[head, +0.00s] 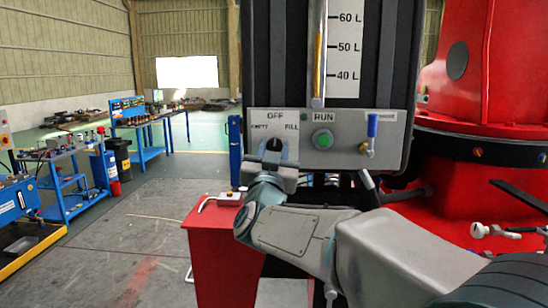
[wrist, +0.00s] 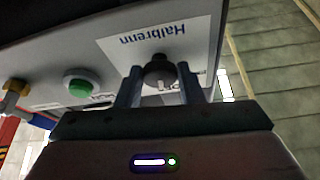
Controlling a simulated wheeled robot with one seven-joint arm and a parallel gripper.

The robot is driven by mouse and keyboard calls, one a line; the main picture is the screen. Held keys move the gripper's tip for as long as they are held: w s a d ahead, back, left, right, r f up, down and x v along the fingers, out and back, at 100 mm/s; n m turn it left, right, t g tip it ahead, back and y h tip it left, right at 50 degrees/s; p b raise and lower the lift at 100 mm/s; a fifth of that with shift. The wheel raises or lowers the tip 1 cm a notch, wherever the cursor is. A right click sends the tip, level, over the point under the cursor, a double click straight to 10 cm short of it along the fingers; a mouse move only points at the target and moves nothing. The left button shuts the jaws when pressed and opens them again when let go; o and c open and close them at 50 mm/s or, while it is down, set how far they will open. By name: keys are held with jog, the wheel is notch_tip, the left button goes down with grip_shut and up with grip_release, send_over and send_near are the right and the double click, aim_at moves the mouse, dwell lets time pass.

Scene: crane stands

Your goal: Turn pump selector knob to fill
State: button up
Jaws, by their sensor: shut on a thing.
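The pump selector knob (head: 274,144) is a small dark knob on the grey control panel (head: 349,118). OFF is printed above it, a partly readable label on its left and FILL on its right. My gripper (head: 275,163) reaches up to the panel from below and covers the knob's lower part. In the wrist view the knob (wrist: 158,68) sits between the two fingers of my gripper (wrist: 160,86), which are shut on it. Which way the knob points is too small to tell for sure.
A green RUN button (head: 323,139) and a blue-handled valve (head: 372,127) are right of the knob. A level gauge (head: 319,45) rises above. A red box (head: 213,245) with a bent metal handle stands below left. Red machinery (head: 485,90) fills the right.

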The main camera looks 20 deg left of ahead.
jog(key=m+h+b, duration=0.2)
jog(key=m, duration=0.3)
jog(key=shift+a+f, duration=0.1)
jog(key=shift+f, duration=0.05)
jog(key=shift+m+g+h+b, duration=0.2)
jog(key=shift+m+h+b, duration=0.15)
jog(key=shift+m+h, duration=0.7)
jog(key=shift+m+g+h+b, duration=0.25)
jog(key=shift+m+h, duration=0.2)
jog(key=shift+m, duration=1.1)
jog(key=shift+r, duration=0.2)
jog(key=o, duration=0.9)
jog(key=shift+o, duration=0.2)
jog(key=b+v, duration=0.3)
jog(key=v, duration=1.1)
jog(key=shift+b, duration=0.4)
jog(key=shift+w, duration=0.1)
